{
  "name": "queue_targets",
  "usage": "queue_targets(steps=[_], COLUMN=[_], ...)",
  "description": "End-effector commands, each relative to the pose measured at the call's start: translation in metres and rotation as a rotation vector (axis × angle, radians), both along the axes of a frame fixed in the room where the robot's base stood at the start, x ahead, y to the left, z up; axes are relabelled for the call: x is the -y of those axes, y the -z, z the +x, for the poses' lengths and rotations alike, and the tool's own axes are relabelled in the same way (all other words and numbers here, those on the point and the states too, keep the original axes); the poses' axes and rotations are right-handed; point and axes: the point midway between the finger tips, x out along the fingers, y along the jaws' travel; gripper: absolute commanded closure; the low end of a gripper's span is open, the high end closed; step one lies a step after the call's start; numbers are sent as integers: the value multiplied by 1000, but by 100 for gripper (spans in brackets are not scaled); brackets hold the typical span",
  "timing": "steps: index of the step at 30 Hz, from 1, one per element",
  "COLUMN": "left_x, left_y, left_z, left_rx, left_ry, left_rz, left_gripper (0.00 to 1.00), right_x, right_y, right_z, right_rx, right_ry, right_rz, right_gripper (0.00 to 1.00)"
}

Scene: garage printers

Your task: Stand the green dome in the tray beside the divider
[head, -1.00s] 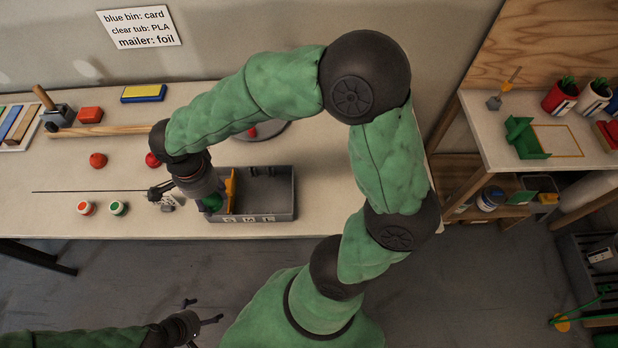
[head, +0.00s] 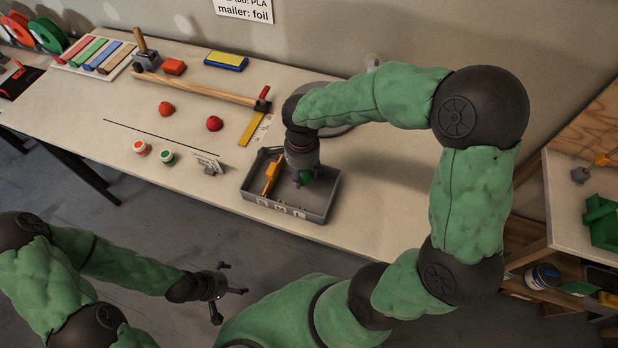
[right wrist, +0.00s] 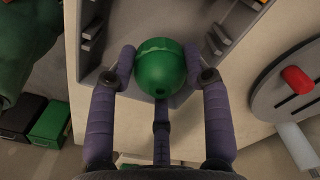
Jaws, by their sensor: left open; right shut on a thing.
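The grey tray (head: 323,207) stands near the table's front edge in the head view, with a yellow divider (head: 271,176) across its left part. My right gripper (head: 303,179) points down over the tray, right of the divider, and is shut on the green dome (head: 307,175). The dome also shows between the fingers in the right wrist view (right wrist: 160,70), below the tray's inner walls. I cannot tell if the dome touches the tray floor. My left gripper (head: 226,293) is open and empty, in front of the table.
A yellow ruler-like piece (head: 252,127) lies behind the tray. The table right of the tray is clear.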

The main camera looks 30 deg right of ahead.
Motion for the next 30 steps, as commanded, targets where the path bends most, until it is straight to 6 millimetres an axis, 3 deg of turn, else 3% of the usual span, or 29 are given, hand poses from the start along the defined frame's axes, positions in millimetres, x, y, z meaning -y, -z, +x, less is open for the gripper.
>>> queue_targets(steps=[3, 11, 19, 30], left_x=[0, 0, 0, 0], left_y=[6, 9, 23, 24], left_z=[0, 0, 0, 0], left_rx=[0, 0, 0, 0], left_ry=[0, 0, 0, 0], left_rz=[0, 0, 0, 0], left_gripper=[6, 6, 6, 6], right_x=[12, 20, 24, 24], right_y=[16, 27, 62, 65], right_z=[5, 10, 12, 12], right_rx=[0, 2, -1, 2], right_ry=[2, 2, 0, 0], right_rz=[0, 0, 0, 0], right_gripper=[71, 71, 71, 71])
